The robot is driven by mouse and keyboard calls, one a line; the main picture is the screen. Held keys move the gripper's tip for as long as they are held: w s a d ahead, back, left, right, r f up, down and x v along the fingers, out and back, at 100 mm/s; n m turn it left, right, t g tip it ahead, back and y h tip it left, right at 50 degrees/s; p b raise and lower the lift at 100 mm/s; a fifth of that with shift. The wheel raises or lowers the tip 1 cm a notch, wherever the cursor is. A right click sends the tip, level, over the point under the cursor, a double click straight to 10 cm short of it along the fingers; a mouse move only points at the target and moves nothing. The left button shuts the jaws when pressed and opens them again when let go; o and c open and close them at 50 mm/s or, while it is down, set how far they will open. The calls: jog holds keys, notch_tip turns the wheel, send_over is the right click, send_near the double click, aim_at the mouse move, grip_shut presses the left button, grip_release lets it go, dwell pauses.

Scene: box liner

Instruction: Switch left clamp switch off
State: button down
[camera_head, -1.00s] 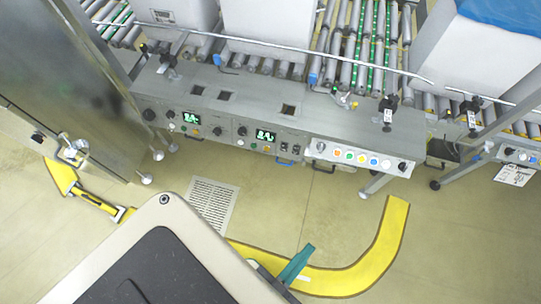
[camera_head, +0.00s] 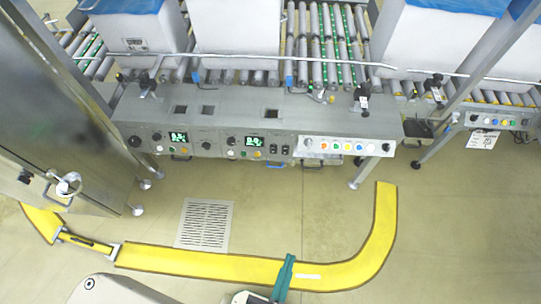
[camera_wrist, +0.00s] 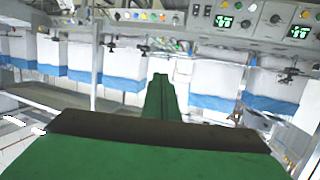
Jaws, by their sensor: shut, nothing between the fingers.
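The grey machine console (camera_head: 222,110) stands across the middle of the head view. Its front carries a left display (camera_head: 178,137), a right display (camera_head: 254,141), several knobs and a pair of small black switches (camera_head: 279,149). I cannot read which switch is the left clamp switch or its position. My gripper (camera_head: 284,277) shows as a green finger low in the head view, apart from the console, over the floor. In the wrist view my green gripper (camera_wrist: 160,98) is shut and empty, with the console's displays (camera_wrist: 225,21) at the top edge.
A white panel (camera_head: 345,147) with coloured buttons sits right of the switches. Boxes (camera_head: 235,35) stand on rollers behind the console. A metal cabinet (camera_head: 50,110) stands left. The floor before the console is open, with a yellow line (camera_head: 200,262) and a grate (camera_head: 204,225).

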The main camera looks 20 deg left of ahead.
aim_at(274, 148)
jog(key=w+a+f+n+y, duration=0.2)
jog(key=w+a+f+n, duration=0.2)
jog(key=w+f+n, duration=0.5)
jog(key=w+a+f+n+y, duration=0.1)
jog(key=w+a+f+n, duration=0.45)
jog(key=w+f, duration=0.7)
jog(key=w+a+f+n, duration=0.2)
jog(key=w+a+n, duration=0.1)
jog(key=w, duration=0.2)
jog(key=w+a+f+n+y, duration=0.1)
jog(key=w+a+f+n, duration=0.1)
jog(key=w, duration=0.3)
jog(key=shift+a+n, duration=0.5)
jog(key=shift+n, duration=0.35)
jog(key=shift+w+f, duration=0.1)
jog(key=shift+w, duration=0.1)
jog(key=x, duration=1.3)
jog(key=shift+w+a+f, duration=0.25)
jog(key=shift+w, duration=0.05)
